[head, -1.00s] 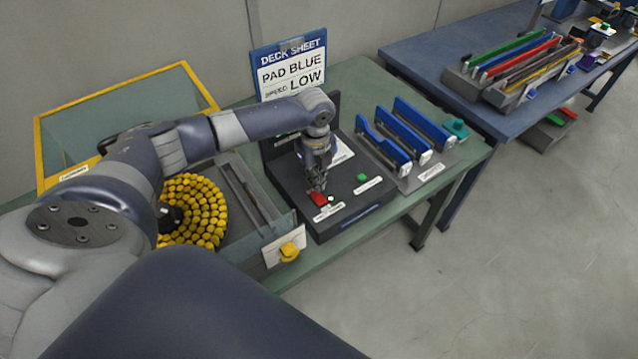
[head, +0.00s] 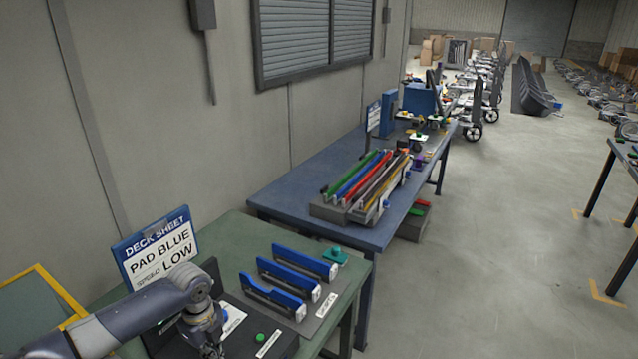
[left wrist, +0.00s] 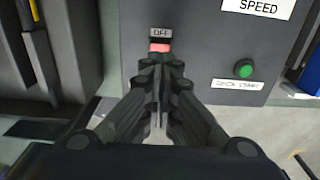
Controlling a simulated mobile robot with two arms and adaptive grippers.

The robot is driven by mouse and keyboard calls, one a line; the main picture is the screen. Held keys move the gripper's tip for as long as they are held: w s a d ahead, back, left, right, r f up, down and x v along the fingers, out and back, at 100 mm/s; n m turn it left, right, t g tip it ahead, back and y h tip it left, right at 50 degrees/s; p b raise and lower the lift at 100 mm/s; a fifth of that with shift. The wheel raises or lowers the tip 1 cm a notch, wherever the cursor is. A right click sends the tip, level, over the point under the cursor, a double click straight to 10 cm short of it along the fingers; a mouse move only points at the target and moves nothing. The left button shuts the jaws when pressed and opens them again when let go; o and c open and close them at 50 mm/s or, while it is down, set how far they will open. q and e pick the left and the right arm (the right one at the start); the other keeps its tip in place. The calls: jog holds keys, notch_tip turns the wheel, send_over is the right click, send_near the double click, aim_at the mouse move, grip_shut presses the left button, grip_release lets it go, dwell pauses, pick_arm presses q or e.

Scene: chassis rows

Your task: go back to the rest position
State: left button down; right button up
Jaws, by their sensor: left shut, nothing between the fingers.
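My left arm comes in at the bottom left of the head view, its gripper (head: 212,346) low over the dark control box (head: 272,345). In the left wrist view the gripper (left wrist: 160,68) is shut and empty. Its fingertips are just below a red switch (left wrist: 160,47) labelled OFF; I cannot tell whether they touch it. A green button (left wrist: 243,68) labelled "DECK START" is to their right; it also shows in the head view (head: 261,337). My right gripper is not in view.
A deck sheet (head: 158,250) reading PAD BLUE, LOW stands behind the box on the green table (head: 232,228). Blue-handled pieces (head: 290,275) stand to the right. A blue table (head: 300,180) with coloured bars (head: 368,180) is beyond. The floor (head: 500,260) at right is open.

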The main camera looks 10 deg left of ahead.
pick_arm(q)
jog(key=s+d+f+n+t+h, duration=0.1)
jog(key=s+d+f+n, duration=0.15)
jog(key=s+d, duration=0.6)
jog(key=s+d+f+n+t+h, duration=0.15)
jog(key=s+d+n, duration=0.3)
jog(key=d, duration=0.65)
jog(key=s+a+r+n+t+y, duration=0.1)
jog(key=s+a+r+n, duration=0.25)
jog(key=s+n, duration=0.3)
jog(key=s+a+r+n+y, duration=0.1)
jog(key=s+a+r+n, duration=0.1)
jog(key=s+a+n, duration=0.4)
notch_tip(320, 180, down, 33)
jog(key=s+d+g+b, duration=0.1)
jog(key=s+b, duration=0.1)
jog(key=b, duration=0.4)
jog(key=s+a+f+b, duration=0.1)
jog(key=s+f+b, duration=0.1)
jog(key=s+f, duration=0.6)
jog(key=s+a+f+g+b, duration=0.1)
jog(key=s+f+b, duration=0.2)
jog(key=s+f, duration=0.5)
jog(key=shift+s+a+f, duration=0.15)
jog(key=shift+a+f, duration=0.25)
jog(key=shift+f, duration=2.1)
